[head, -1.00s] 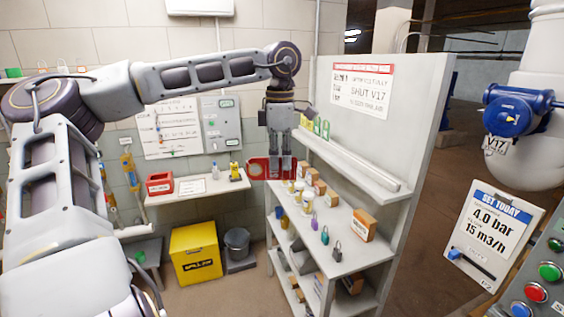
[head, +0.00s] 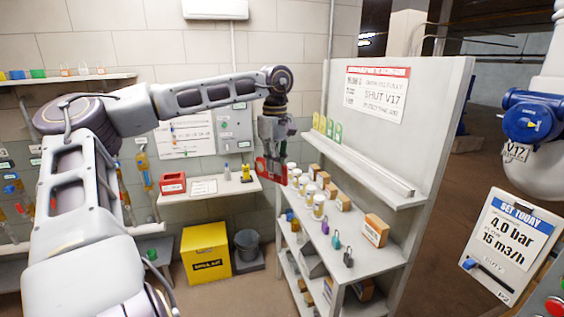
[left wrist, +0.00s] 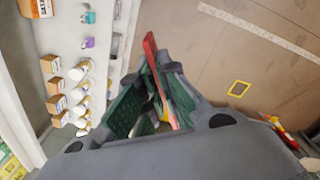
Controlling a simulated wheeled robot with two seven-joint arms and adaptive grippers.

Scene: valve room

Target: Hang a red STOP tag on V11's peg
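My left gripper (head: 272,150) hangs fingers-down near the left end of the grey shelf unit. It is shut on a red tag (head: 269,171), which hangs between and below its fingers. In the left wrist view, the red tag (left wrist: 156,65) stands edge-on between the green-padded fingers of the left gripper (left wrist: 155,75). Its lettering cannot be read here. V11 and its peg cannot be made out in these views. My right gripper is not in view.
The grey shelf unit (head: 405,240) holds bottles, boxes and padlocks just right of the gripper. A wall shelf (head: 205,193) carries a red box (head: 173,183). A yellow bin (head: 206,252) and grey bucket (head: 247,245) stand below.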

